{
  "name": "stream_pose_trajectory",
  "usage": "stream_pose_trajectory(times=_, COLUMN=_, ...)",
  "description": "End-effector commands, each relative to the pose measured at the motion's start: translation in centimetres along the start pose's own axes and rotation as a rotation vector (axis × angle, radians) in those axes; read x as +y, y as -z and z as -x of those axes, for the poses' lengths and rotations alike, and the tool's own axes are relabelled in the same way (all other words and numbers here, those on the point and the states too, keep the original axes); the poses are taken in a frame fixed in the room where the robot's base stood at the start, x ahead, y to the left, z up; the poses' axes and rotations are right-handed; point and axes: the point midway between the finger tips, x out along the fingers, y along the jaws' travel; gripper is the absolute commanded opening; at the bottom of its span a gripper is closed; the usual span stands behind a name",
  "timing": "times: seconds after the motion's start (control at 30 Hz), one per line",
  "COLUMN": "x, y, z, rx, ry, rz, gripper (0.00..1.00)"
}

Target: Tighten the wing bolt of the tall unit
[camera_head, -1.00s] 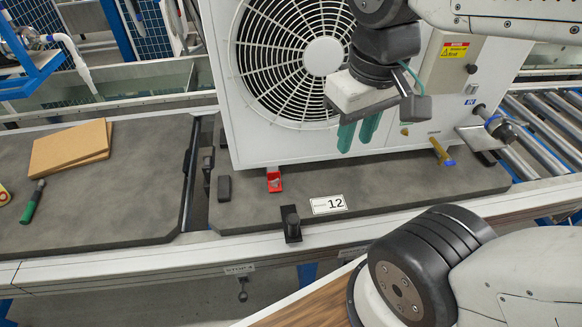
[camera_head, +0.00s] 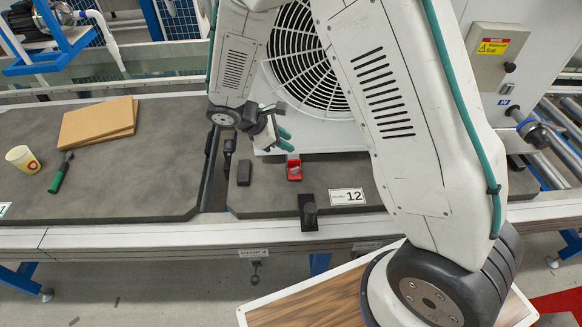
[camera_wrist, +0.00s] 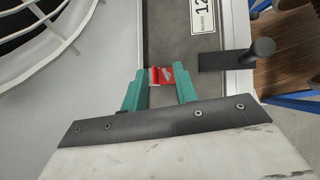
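The tall white unit with a round fan grille (camera_head: 305,62) stands on the grey board marked 12, partly hidden by my arm. Its grille also shows in the wrist view (camera_wrist: 40,22). I cannot make out a wing bolt for certain. My gripper (camera_head: 283,138) is at the unit's lower left front, above a small red holder (camera_head: 293,172) with a pale piece in it. In the wrist view my gripper's teal fingers (camera_wrist: 160,76) are apart, with the red holder (camera_wrist: 168,80) showing between their tips. No object is clearly held.
The left board holds brown sheets (camera_head: 97,122), a cup (camera_head: 22,158) and a green-handled tool (camera_head: 61,172). A grey box with a warning label (camera_head: 496,58) is at right.

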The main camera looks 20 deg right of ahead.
Motion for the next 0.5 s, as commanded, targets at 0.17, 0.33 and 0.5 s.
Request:
stream_pose_trajectory(times=0.17, x=-0.2, y=5.8, z=-3.5, rx=-0.047, ry=-0.048, rz=0.194, gripper=0.29)
stream_pose_trajectory(times=0.33, x=-0.3, y=7.9, z=-5.0, rx=-0.065, ry=-0.070, rz=0.271, gripper=0.29)
stream_pose_trajectory(times=0.5, x=-0.2, y=8.0, z=-7.0, rx=-0.066, ry=-0.070, rz=0.280, gripper=0.29)
